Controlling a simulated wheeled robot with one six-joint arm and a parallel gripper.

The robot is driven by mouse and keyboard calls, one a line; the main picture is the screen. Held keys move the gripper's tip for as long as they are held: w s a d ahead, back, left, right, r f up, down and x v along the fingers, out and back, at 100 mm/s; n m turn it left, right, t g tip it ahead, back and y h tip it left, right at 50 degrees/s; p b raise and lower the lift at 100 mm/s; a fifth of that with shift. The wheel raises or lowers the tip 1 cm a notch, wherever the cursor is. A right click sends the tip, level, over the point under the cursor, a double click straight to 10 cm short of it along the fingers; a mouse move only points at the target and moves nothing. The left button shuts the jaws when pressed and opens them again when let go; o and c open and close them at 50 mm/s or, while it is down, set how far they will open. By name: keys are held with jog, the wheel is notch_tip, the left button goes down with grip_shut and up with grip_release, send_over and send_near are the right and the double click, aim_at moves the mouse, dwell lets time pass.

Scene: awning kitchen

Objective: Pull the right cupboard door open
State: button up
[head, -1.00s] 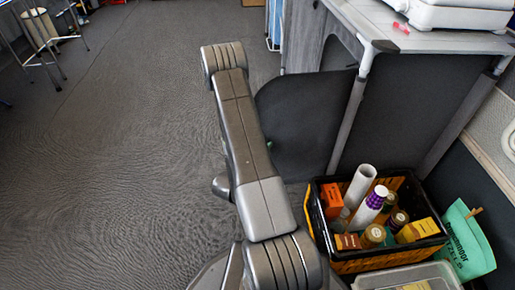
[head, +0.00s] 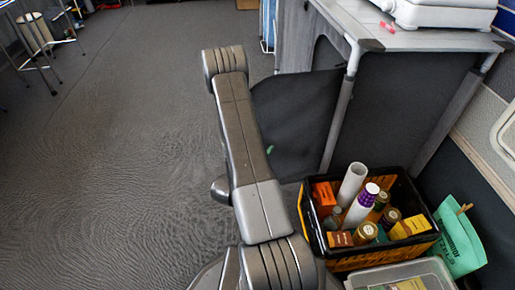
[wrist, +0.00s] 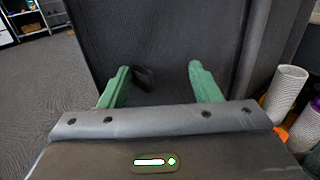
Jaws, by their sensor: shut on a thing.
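The right cupboard door (head: 295,112) is a dark panel with a rounded upper corner. It stands out to the left from the cupboard's near post, partly open. In the wrist view the dark door panel (wrist: 165,35) fills the space beyond my fingers. My gripper (wrist: 159,70) has two green fingers set apart, shut on the door's handle, a small dark piece (wrist: 145,78) showing between them. The actual contact is hard to make out. In the head view my arm hides most of the gripper; only a green bit shows against the door.
The grey cupboard (head: 415,38) carries a white appliance (head: 440,14) and a pink item (head: 387,26). A black-and-orange crate (head: 384,262) of bottles and boxes stands close right of my arm, with a green bag (head: 460,243) beside it. The floor (head: 110,160) at left is clear.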

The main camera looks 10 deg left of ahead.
jog(key=shift+d+h, duration=0.3)
jog(key=shift+d, duration=0.05)
jog(key=shift+s+a, duration=0.1)
jog(key=shift+s, duration=0.2)
jog(key=shift+c, duration=0.7)
jog(key=p+v, duration=0.2)
jog(key=v, duration=1.1)
jog(key=shift+a+p, duration=0.25)
jog(key=shift+p, duration=0.1)
jog(key=shift+s+r, duration=0.1)
jog(key=b+x, duration=0.1)
jog(key=x, duration=0.8)
jog(key=shift+b, duration=0.35)
